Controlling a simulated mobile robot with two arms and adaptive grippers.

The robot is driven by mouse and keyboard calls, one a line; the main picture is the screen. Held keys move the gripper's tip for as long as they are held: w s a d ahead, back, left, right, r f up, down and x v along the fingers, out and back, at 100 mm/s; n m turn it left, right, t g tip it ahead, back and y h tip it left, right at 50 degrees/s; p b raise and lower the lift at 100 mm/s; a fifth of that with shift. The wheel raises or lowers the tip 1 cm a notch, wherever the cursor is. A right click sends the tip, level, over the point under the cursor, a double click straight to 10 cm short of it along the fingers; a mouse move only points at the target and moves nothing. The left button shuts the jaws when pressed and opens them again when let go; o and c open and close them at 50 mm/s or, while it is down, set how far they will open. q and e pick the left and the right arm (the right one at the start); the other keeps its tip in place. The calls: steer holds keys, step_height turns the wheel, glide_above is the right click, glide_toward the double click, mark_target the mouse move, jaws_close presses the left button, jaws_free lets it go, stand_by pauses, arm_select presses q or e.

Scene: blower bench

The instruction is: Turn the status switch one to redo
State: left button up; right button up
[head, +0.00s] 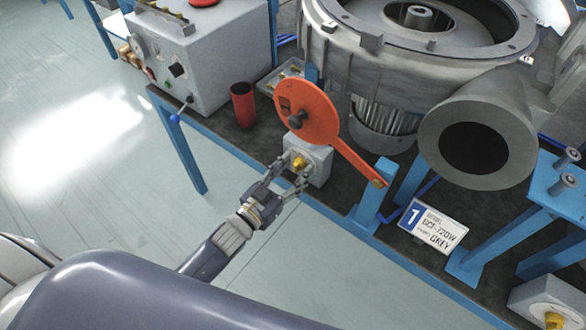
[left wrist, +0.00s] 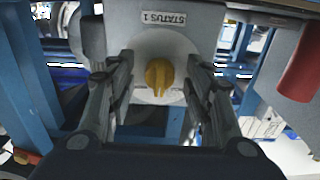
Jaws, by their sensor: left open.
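The status switch one is a grey box (head: 318,171) with a yellow knob (head: 299,163) on its front, at the bench's front edge below the orange disc. In the left wrist view its label (left wrist: 164,18) reads "STATUS 1", and the yellow knob (left wrist: 160,77) sits on a pale round plate with its ridge about vertical. My left gripper (head: 291,173) is open at the box's front, with its fingers (left wrist: 160,88) on either side of the knob and apart from it. No "redo" marking can be read. My right gripper is not in view.
An orange disc with a lever arm (head: 358,164) stands above the switch. A red cup (head: 243,104) and a grey control box (head: 205,58) are to the left. A large grey blower (head: 415,60) and a number plate (head: 432,224) are to the right. Another yellow knob (head: 554,320) shows at lower right.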

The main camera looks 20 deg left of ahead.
arm_select(q)
steer(key=shift+c, duration=1.3)
steer(key=c, duration=0.8)
